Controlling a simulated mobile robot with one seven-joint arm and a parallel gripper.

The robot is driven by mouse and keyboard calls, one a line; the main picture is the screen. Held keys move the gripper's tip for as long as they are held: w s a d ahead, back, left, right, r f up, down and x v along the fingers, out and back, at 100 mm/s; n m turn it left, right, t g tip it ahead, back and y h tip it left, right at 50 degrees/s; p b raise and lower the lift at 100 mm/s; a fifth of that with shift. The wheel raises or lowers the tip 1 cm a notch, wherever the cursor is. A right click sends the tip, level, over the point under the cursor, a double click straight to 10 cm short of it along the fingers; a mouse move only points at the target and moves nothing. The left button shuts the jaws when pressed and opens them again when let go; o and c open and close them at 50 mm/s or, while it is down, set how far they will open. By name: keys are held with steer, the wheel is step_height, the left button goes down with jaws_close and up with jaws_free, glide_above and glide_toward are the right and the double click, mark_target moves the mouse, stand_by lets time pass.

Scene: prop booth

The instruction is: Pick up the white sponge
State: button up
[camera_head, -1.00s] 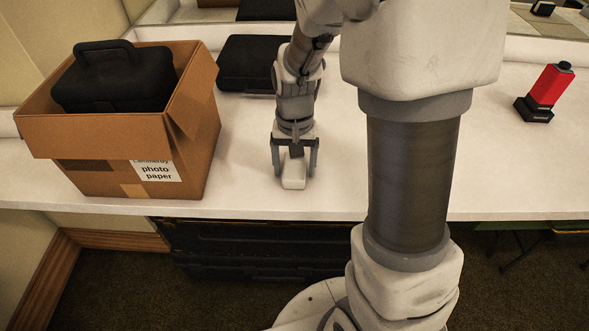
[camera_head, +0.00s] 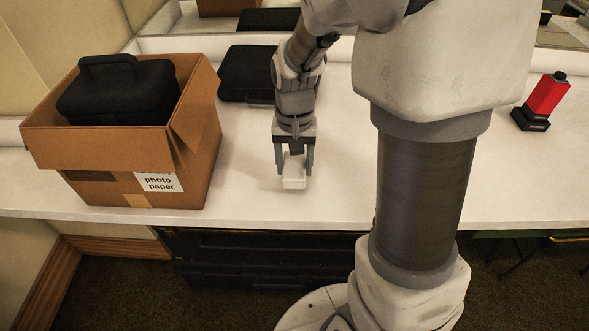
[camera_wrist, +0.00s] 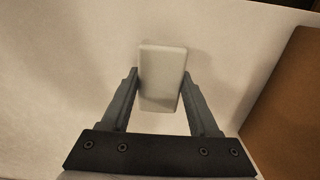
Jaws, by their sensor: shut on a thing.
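The white sponge (camera_head: 294,182) is a small pale block between the fingers of my gripper (camera_head: 294,168), over the white counter (camera_head: 345,190) near its front edge. In the wrist view the sponge (camera_wrist: 161,75) sits lengthwise between the two dark fingers of my gripper (camera_wrist: 160,88), which are shut on it. Its far end sticks out past the fingertips. A soft shadow shows on the counter beside it. I cannot tell for sure whether its underside is clear of the counter.
An open cardboard box (camera_head: 120,150) with a black case (camera_head: 118,92) in it stands to the left. A flat black case (camera_head: 247,75) lies behind my gripper. A red object on a black base (camera_head: 541,101) stands at the right. Counter space to the right of the sponge is clear.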

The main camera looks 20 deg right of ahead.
steer(key=s+d+r+p, duration=0.2)
steer(key=s+d+r, duration=0.4)
steer(key=d, duration=0.4)
steer(key=shift+r, duration=0.6)
